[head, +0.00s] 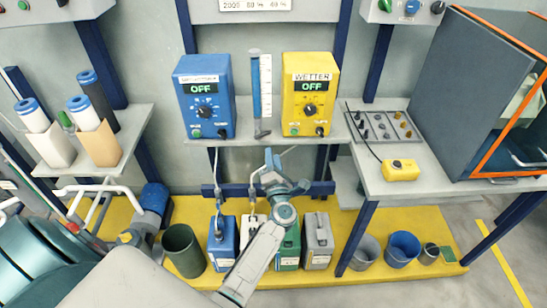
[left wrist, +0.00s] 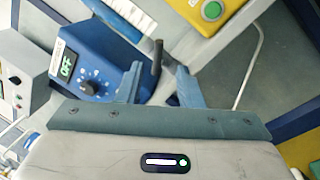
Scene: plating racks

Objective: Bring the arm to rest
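My left gripper (head: 272,162) is in the middle of the head view, just below the front edge of the shelf that carries the two control boxes. In the left wrist view its two blue fingers (left wrist: 159,84) stand apart with a gap between them. A dark rod-like piece (left wrist: 157,57) appears in line with that gap; I cannot tell whether it is near the fingers, but they are not closed on it. I see nothing held. My right gripper is in neither view.
A blue control box (head: 206,98) and a yellow one (head: 310,95) read OFF; an upright gauge (head: 265,85) stands between them. Canisters (head: 317,240) and buckets (head: 404,250) stand on the yellow platform. The right table (head: 440,182) carries a yellow box (head: 400,170) and a large cabinet (head: 470,90).

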